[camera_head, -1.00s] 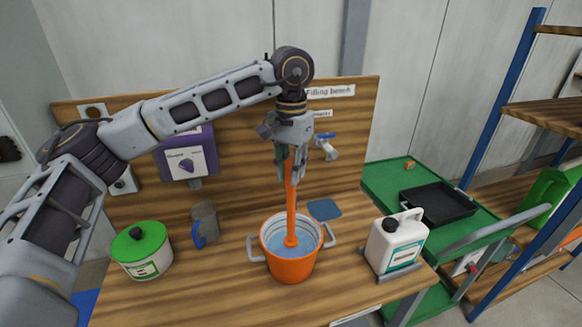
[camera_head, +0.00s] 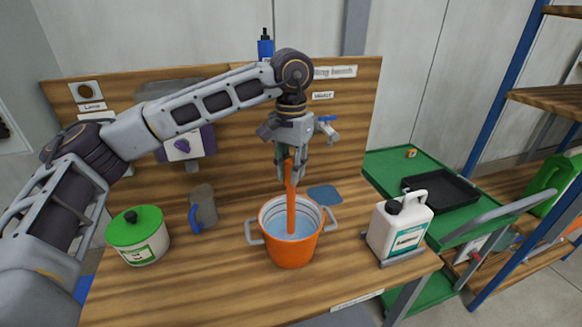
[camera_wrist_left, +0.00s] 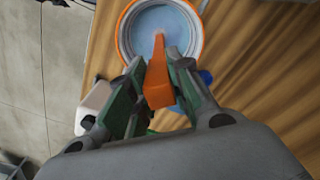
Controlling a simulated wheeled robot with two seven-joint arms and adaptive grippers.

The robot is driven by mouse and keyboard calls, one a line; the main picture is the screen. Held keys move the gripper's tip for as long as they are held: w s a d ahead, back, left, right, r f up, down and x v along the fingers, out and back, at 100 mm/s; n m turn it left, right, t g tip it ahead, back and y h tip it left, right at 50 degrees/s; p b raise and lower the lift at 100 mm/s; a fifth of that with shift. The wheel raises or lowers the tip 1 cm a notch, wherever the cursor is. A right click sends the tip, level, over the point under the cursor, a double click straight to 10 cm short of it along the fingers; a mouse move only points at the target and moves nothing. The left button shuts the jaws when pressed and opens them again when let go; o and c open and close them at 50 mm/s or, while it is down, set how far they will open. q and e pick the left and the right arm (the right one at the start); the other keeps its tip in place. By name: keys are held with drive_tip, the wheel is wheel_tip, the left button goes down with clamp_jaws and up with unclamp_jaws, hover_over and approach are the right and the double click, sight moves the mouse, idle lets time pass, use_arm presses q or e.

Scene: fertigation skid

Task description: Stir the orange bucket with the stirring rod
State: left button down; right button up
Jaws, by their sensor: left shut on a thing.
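The orange bucket (camera_head: 290,250) stands upright on the wooden bench, with grey side handles and light blue liquid inside. It also shows in the left wrist view (camera_wrist_left: 126,38). The orange stirring rod (camera_head: 291,205) stands nearly upright inside the bucket, its lower end in the liquid. My left gripper (camera_head: 289,168) is above the bucket, shut on the top of the rod. In the left wrist view its green-padded fingers (camera_wrist_left: 158,88) flank the rod's orange top (camera_wrist_left: 158,85). The rod's lowest part is hidden by the liquid. My right gripper is not in view.
A white jug (camera_head: 400,228) stands right, on the bench (camera_head: 190,285). A green cart (camera_head: 385,170) holds a black tray (camera_head: 440,192). A blue cloth-like square (camera_head: 324,195) lies behind.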

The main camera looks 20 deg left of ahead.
use_arm(q)
drive_tip(key=shift+f+b, duration=0.35)
drive_tip(key=shift+f, duration=0.3)
drive_tip(key=shift+f+b, duration=0.35)
drive_tip(key=shift+f, duration=0.15)
drive_tip(key=shift+f+b, duration=0.3)
drive_tip(key=shift+f, duration=0.25)
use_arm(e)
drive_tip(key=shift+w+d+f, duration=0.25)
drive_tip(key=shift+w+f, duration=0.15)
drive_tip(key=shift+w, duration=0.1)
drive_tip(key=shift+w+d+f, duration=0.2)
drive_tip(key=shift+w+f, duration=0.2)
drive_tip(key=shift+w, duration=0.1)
use_arm(q)
drive_tip(key=shift+a, duration=0.1)
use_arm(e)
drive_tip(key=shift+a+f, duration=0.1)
